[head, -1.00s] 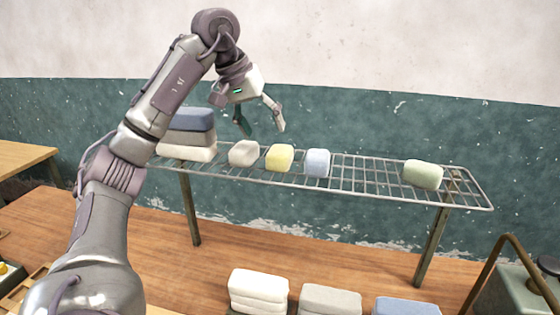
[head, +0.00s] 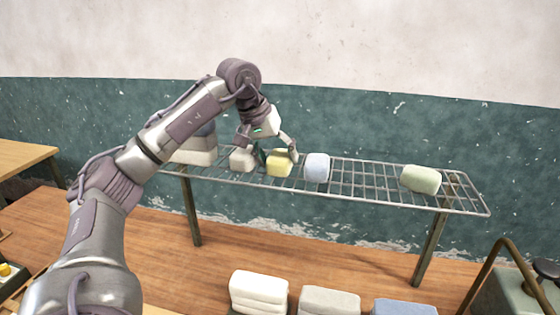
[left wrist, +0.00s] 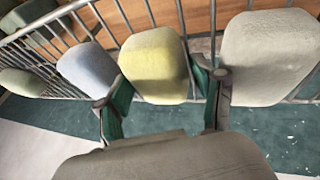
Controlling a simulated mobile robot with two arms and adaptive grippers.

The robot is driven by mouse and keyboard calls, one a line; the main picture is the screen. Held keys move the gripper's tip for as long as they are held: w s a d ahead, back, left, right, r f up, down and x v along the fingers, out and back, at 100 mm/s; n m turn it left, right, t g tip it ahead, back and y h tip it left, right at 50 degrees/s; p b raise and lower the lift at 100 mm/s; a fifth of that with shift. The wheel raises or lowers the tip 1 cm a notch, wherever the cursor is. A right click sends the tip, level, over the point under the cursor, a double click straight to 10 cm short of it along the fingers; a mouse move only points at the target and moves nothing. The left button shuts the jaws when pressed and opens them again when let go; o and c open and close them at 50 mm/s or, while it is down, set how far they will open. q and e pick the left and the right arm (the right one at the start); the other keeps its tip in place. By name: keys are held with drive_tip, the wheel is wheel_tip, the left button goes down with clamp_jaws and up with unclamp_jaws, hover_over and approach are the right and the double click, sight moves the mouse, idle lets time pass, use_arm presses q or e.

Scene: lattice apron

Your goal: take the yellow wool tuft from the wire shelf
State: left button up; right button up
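The yellow wool tuft (head: 279,164) sits on the wire shelf (head: 365,182), between a beige tuft (head: 242,158) on its left and a pale blue tuft (head: 317,167) on its right. My left gripper (head: 278,155) is down at the yellow tuft, pointing downward, with a finger to either side. In the left wrist view the yellow tuft (left wrist: 153,62) lies between the two green-padded fingers, which are apart. A gap shows at the right finger; whether the left finger touches the tuft is unclear. My right gripper is out of view.
A green tuft (head: 421,179) lies at the shelf's right end. Stacked blocks (head: 197,148) stand at its left end, partly behind my arm. White (head: 258,292), grey (head: 329,301) and blue (head: 405,307) stacks stand in front below. The shelf between blue and green tufts is bare.

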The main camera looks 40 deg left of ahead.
use_arm(q)
drive_tip(key=c, duration=0.5)
drive_tip(key=shift+r, duration=0.1)
